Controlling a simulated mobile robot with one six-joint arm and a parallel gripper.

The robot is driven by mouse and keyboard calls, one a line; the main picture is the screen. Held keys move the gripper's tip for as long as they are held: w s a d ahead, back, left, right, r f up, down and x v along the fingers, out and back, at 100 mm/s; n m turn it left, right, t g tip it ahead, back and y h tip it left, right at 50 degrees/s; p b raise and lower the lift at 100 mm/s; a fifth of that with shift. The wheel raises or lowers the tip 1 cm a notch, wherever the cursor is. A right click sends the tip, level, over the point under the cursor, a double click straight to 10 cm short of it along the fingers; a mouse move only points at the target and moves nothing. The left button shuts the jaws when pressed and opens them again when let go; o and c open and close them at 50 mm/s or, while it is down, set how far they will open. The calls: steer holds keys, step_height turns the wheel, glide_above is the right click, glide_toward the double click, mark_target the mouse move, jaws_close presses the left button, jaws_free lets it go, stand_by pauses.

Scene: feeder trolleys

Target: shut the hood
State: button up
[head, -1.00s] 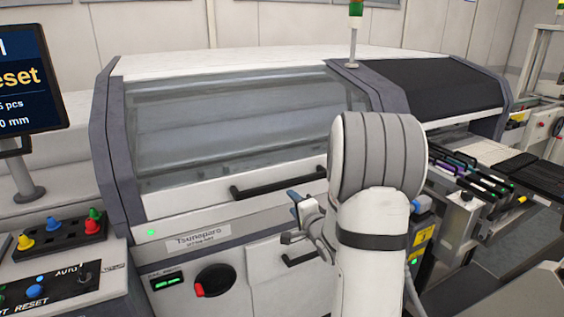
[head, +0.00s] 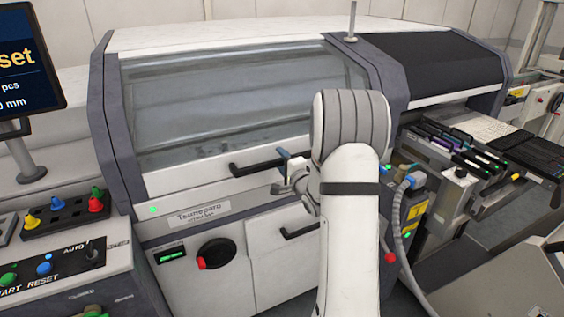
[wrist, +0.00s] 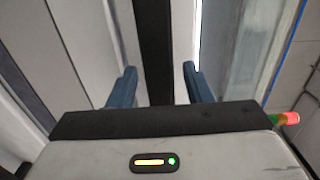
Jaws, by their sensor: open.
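The hood (head: 215,105) is the machine's light cover with a grey see-through window, and it looks lowered onto the machine front. Its black bar handle (head: 255,166) runs along its lower front edge. My gripper (head: 281,162) is at the right part of this handle, its blue fingers partly hidden by my arm. In the wrist view my gripper (wrist: 158,70) is open, and the dark handle bar (wrist: 153,40) runs between the two fingers. I cannot tell whether either finger touches it.
A second black handle (head: 300,231) sits on the lower cabinet. A dark knob with a red grip (head: 215,254) is to its left. A button panel (head: 62,262) and a screen (head: 30,65) stand at the left. Feeders (head: 455,150) are at the right.

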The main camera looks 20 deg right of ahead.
jaws_close()
stand_by(0.3)
steer(key=s+r+g+p, duration=0.1)
steer(key=s+r+p, duration=0.3)
steer(key=r+p, duration=0.3)
steer(key=shift+r+g+p, duration=0.3)
steer(key=shift+g+p, duration=0.1)
steer(key=shift+p, duration=0.1)
steer(key=shift+d, duration=0.1)
